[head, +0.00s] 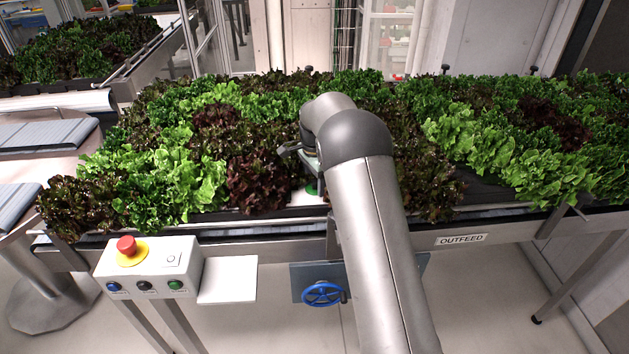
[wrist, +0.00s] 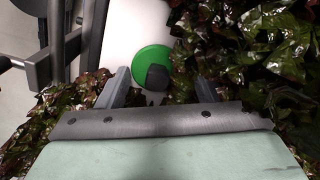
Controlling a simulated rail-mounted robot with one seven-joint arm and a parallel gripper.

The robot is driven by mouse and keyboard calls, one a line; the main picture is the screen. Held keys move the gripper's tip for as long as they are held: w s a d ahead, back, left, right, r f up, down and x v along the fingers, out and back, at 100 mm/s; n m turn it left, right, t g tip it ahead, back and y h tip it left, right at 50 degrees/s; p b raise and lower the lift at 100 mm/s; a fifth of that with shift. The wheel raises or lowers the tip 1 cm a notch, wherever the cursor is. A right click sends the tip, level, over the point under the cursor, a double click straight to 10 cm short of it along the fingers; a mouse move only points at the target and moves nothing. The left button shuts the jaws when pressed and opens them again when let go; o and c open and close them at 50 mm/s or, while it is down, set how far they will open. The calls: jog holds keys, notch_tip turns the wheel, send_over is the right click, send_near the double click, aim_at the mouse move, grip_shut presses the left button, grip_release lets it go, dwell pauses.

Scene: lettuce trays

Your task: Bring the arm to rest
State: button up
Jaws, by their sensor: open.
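My arm (head: 365,220) reaches forward from the lower right of the head view over the lettuce on the outfeed conveyor. Its bent elbow or wrist part hides most of my gripper there. In the wrist view my gripper (wrist: 161,88) points down with its two grey fingers apart and nothing between them. A green disc (wrist: 142,72) with a dark part on it lies on a white surface just ahead of the fingers. A bit of green also shows beside my arm in the head view. Dark red and green lettuce (wrist: 285,60) stands close to the fingers.
Lettuce (head: 200,170) crowds the conveyor on both sides of my arm. A control box (head: 150,265) with a red emergency button stands front left. A blue handwheel (head: 322,294) sits below the conveyor edge. Metal rails (wrist: 65,40) show at the wrist view's upper left.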

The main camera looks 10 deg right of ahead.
jog(key=shift+s+d+f, duration=0.1)
jog(key=shift+s+f, duration=0.35)
jog(key=shift+f, duration=0.25)
jog(key=shift+c, duration=1.4)
jog(key=shift+o, duration=0.2)
jog(key=shift+r, duration=0.4)
jog(key=shift+c, duration=0.2)
jog(key=o, duration=0.3)
jog(key=shift+d+r+p, duration=0.1)
jog(key=shift+r+p, duration=0.5)
jog(key=shift+r, duration=0.05)
jog(key=shift+o, duration=0.2)
jog(key=shift+w+r+p, duration=0.2)
jog(key=shift+r+p, duration=1.5)
jog(key=shift+r, duration=1.2)
